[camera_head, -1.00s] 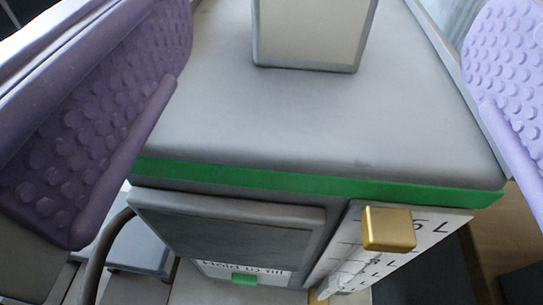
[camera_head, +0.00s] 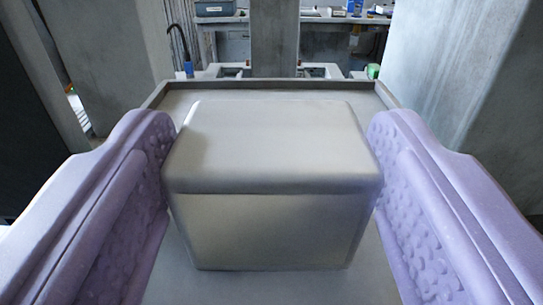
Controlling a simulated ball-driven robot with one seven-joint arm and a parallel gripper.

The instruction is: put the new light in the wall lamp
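A pale grey-beige block (camera_head: 270,150) with rounded edges is in the centre of the view. It sits upright on a grey surface (camera_head: 300,288) with a raised rim. My gripper (camera_head: 270,180) has two purple bumpy finger pads, one on each side of the block. The pads are wide apart and reach the block's left and right sides with no clear gap. I cannot tell whether they press on it. I cannot tell whether this block is the new light. No wall lamp can be made out.
Large grey concrete pillars stand at the left (camera_head: 105,60) and right (camera_head: 450,75), with another pillar (camera_head: 274,40) behind the block. A workbench (camera_head: 335,19) with several items is at the far back. A dark hooked rod (camera_head: 180,45) stands at the back left.

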